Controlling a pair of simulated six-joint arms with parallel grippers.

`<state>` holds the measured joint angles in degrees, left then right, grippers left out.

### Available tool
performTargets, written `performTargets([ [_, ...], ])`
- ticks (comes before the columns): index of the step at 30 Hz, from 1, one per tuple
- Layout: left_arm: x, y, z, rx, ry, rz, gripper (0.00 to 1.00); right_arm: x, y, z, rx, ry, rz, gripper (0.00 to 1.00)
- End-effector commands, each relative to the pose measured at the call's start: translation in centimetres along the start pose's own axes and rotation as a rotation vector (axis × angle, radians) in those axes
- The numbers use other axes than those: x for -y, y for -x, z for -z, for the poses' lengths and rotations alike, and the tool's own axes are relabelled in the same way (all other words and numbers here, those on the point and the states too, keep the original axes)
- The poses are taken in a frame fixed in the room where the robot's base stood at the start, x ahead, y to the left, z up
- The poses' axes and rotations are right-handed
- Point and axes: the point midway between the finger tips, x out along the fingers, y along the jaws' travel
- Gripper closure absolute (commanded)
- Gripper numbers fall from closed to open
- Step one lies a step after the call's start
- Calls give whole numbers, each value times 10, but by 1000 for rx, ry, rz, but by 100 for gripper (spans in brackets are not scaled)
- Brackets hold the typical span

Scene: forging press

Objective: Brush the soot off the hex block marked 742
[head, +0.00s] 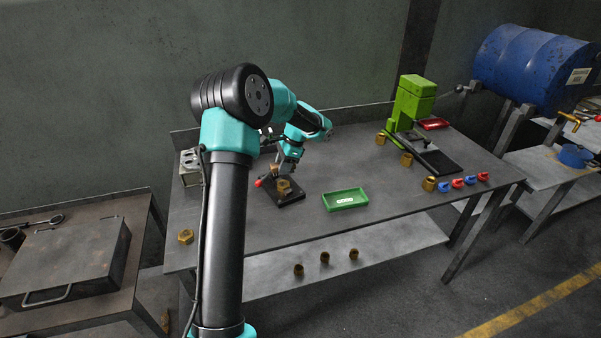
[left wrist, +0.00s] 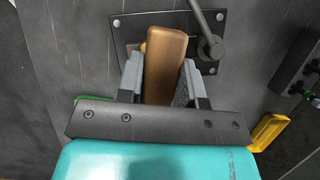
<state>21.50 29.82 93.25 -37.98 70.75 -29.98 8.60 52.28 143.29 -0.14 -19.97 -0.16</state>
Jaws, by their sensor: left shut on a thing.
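My left gripper (head: 286,168) is shut on a brown wooden block-shaped thing, likely the brush (head: 275,170). In the left wrist view the brush (left wrist: 165,62) stands between the two grey fingers; its bristles are not visible. A brass hex block (head: 284,187) is on the black plate of a fixture (head: 291,198) with a red-knobbed lever, just below the gripper. In the left wrist view the brush mostly hides the block, and a small gold bit (left wrist: 143,47) shows beside it. I cannot tell whether brush and block touch. The number and any soot are too small to read.
A green tray (head: 346,203) with a white label lies right of the fixture. A green press (head: 413,103) and a red tray (head: 433,124) stand farther right. Other brass hex blocks (head: 429,184) and small red and blue pieces (head: 457,183) lie near. The table's front middle is clear.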

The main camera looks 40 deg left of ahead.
Motion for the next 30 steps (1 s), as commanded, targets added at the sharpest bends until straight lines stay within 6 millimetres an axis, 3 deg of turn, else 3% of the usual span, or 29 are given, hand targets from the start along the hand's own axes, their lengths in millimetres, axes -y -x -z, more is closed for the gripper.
performTargets([
  [14,0,-4,1,0,0,0,85,0,0,0,0,0,0,57],
  [30,0,-36,15,1,-1,0,85,0,0,0,0,0,0,57],
])
